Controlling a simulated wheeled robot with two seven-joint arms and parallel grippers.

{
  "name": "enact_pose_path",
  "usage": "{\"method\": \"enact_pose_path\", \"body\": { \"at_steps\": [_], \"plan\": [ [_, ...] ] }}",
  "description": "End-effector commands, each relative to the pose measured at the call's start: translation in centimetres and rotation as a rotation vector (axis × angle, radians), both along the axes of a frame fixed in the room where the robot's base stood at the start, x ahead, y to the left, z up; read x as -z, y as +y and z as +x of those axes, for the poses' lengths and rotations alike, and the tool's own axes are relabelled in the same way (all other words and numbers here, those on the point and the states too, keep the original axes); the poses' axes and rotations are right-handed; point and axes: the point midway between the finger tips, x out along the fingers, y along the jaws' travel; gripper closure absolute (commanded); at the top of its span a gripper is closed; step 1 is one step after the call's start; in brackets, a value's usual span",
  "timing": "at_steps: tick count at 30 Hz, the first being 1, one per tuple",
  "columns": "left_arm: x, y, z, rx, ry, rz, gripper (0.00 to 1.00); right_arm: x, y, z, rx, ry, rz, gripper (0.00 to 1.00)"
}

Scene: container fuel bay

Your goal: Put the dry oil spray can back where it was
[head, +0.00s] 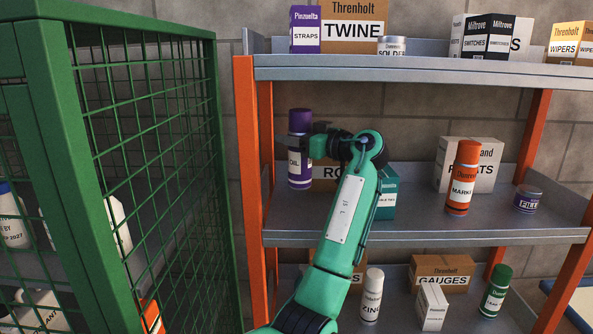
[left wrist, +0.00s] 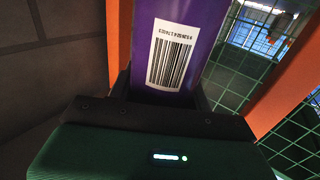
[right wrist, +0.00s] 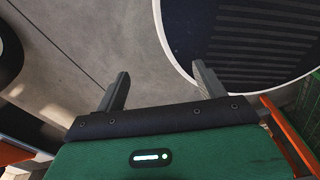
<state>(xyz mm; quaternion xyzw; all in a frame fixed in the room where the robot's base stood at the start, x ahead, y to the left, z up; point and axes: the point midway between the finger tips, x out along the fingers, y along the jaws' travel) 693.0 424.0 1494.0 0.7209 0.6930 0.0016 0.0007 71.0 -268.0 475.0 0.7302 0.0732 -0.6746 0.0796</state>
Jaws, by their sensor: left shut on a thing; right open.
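The dry oil spray can is a purple can (head: 299,172) with a dark purple cap and a white label reading OIL. It is upright at the left end of the middle shelf (head: 440,222). I cannot tell whether its base touches the shelf. My left gripper (head: 308,146) is shut on the can from the right side. In the left wrist view the purple can (left wrist: 178,48) fills the space between the fingers, its barcode facing the camera. My right gripper (right wrist: 160,84) is open and empty above the floor; it is not in the head view.
A green mesh cage (head: 150,150) stands at the left, beside the orange shelf post (head: 252,180). On the middle shelf are a teal box (head: 387,195), an orange marking can (head: 463,180) and a small purple tin (head: 527,198). The upper shelf (head: 420,68) hangs above the can.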

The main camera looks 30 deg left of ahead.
Motion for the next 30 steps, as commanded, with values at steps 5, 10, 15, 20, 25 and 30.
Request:
{"method": "enact_pose_path", "body": {
  "at_steps": [5,10,15,20,25,30],
  "plan": [
    [1.9,0.0,0.0,0.0,0.0,0.001,1.0,-1.4,-0.5,-0.7,0.0,0.01,-0.006,0.28],
    [3.1,0.0,0.0,0.0,0.0,0.001,1.0,-2.1,-0.2,0.8,0.0,-0.011,-0.002,0.28],
    [5.3,0.0,0.0,0.0,0.002,0.001,1.0,-3.6,0.6,2.0,0.002,-0.027,0.007,0.28],
    [6.6,0.0,0.0,0.0,-0.001,0.001,1.0,-3.9,1.1,1.7,0.004,-0.023,0.014,0.28],
    [6.7,0.0,0.0,0.0,-0.003,0.001,1.0,-3.7,1.1,0.9,0.004,-0.013,0.012,0.28],
    [7.0,0.0,0.0,0.0,-0.003,0.001,1.0,-3.3,0.7,0.6,0.002,-0.008,0.008,0.28]
  ]
}}
